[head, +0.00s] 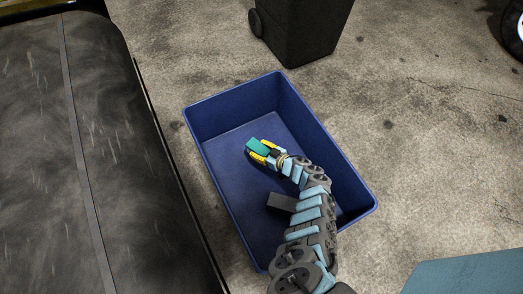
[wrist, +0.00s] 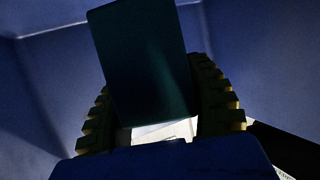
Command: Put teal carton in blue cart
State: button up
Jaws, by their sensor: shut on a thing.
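The teal carton (head: 257,146) is a small box held at the end of my arm, over the inside of the blue cart. My gripper (head: 261,154) has yellow fingers and is shut on the carton. In the wrist view the carton (wrist: 145,65) looks dark and stands between the two ridged fingers of my gripper (wrist: 160,110), slightly tilted. The blue cart (head: 203,160) is an open rectangular bin. Its walls (wrist: 255,60) surround the carton in the wrist view. The carton's height above the cart floor is hard to tell. My arm hides part of the cart's near right side.
A dark conveyor belt (head: 100,150) runs along the left, close to the cart. A black wheeled bin (head: 305,30) stands behind the cart. A light blue surface (head: 470,275) is at the lower right. The concrete floor (head: 430,130) on the right is clear.

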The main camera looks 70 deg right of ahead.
jog(key=f+b, duration=0.1)
jog(key=f, duration=0.1)
jog(key=shift+s+f+b, duration=0.2)
jog(key=shift+f+b, duration=0.2)
jog(key=shift+w+f+b, duration=0.1)
jog(key=shift+f+b, duration=1.65)
jog(key=shift+f, duration=0.4)
jog(key=shift+f, duration=0.2)
jog(key=o, duration=1.2)
jog(key=shift+c, duration=0.2)
jog(key=shift+r, duration=0.1)
jog(key=shift+r, duration=0.2)
jog(key=p+v, duration=0.3)
jog(key=v, duration=0.2)
jog(key=shift+s+a+r+p, duration=0.15)
jog(key=shift+s+p, duration=0.1)
jog(key=shift+p, duration=0.15)
jog(key=shift+p+v, duration=0.3)
jog(key=shift+v, duration=0.6)
